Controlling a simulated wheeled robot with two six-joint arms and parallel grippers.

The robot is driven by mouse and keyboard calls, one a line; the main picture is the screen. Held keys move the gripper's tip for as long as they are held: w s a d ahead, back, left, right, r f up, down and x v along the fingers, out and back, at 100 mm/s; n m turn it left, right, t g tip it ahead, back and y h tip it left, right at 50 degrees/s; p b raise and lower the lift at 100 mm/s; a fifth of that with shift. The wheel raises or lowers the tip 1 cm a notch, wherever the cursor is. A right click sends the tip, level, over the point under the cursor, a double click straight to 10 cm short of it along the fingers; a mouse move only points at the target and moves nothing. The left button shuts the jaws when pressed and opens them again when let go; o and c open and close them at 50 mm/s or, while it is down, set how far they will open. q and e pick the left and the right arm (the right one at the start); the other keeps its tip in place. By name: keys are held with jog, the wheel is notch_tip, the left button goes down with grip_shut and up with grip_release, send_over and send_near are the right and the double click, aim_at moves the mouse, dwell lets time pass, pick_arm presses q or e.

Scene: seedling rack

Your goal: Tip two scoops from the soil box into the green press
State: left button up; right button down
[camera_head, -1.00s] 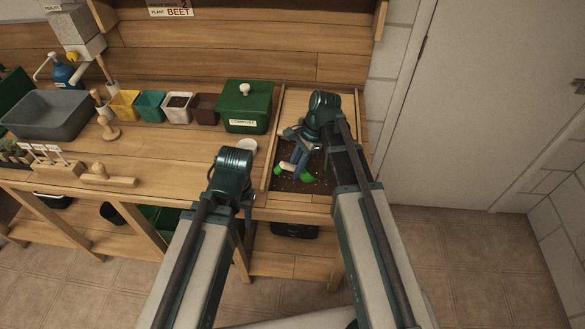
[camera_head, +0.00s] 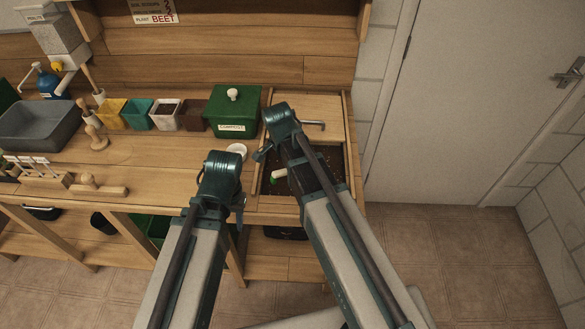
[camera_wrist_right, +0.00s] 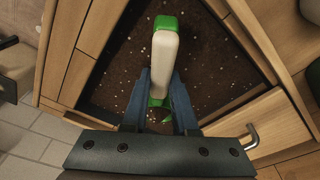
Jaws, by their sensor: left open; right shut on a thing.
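My right gripper (camera_wrist_right: 160,100) is shut on a scoop with a cream handle (camera_wrist_right: 164,58) and green parts. In the head view the scoop (camera_head: 278,174) shows over the left side of the soil box (camera_head: 349,150), partly hidden by my arm. Dark, speckled soil (camera_wrist_right: 205,60) lies below the scoop in the wrist view. I cannot tell whether the scoop holds soil. My left gripper (camera_head: 239,203) is open and empty at the bench's front edge, left of the soil box. I cannot make out the green press for certain.
A lidded green compost box (camera_head: 233,118) stands behind left. Several small pots, including a teal one (camera_head: 137,114), line the back. A white disc (camera_head: 237,150) lies near the soil box. A metal handle (camera_head: 315,124) sits at the box's back. Bare bench (camera_head: 160,155) lies left.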

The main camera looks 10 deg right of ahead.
jog(key=shift+s+a+r+t+h+p, duration=0.15)
jog(key=shift+a+r+h+p, duration=0.3)
jog(key=shift+r+p, duration=0.5)
jog(key=shift+s+a+r+t+h+p, duration=0.1)
jog(key=shift+a+r+h+p, duration=0.4)
jog(key=shift+r, duration=0.8)
jog(key=shift+s+a+r+t+h+p, duration=0.15)
jog(key=shift+a+r+h+p, duration=0.2)
jog(key=shift+r+p, duration=0.65)
jog(key=shift+r, duration=0.1)
jog(key=c, duration=1.4)
grip_release()
grip_shut()
jog(key=shift+a, duration=0.1)
